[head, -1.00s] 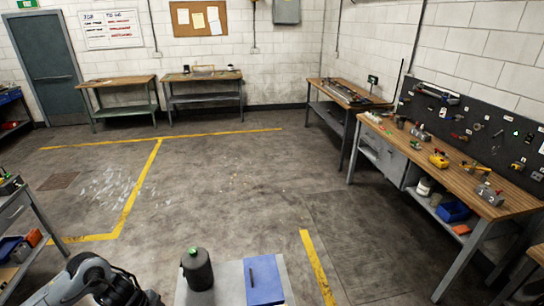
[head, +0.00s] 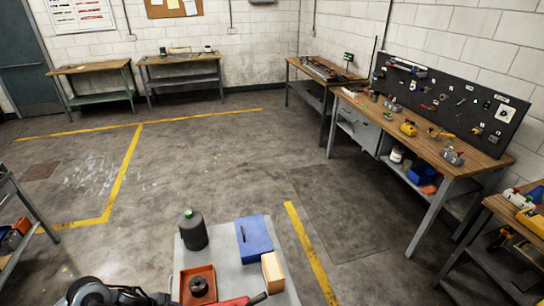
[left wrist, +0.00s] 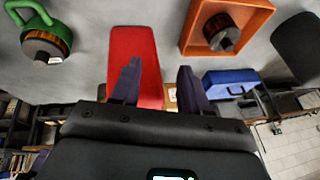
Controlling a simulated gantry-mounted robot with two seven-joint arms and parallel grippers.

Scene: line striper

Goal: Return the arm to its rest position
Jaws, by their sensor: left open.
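My left gripper (left wrist: 160,83) shows in the left wrist view with its two dark fingers spread apart. A red object (left wrist: 142,48) shows beyond and between the fingers; I see no contact with it. In the head view my left arm comes in at the bottom left edge, and its fingers cannot be made out there. My right gripper is in neither view.
A grey cart top (head: 222,262) bears a dark canister (head: 193,233), a blue case (head: 258,242), an orange tray (head: 185,290) with a dark round part, a tan box (head: 272,272) and something red (head: 235,302). A green-handled object (left wrist: 62,18) lies near the red one. Open floor lies beyond.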

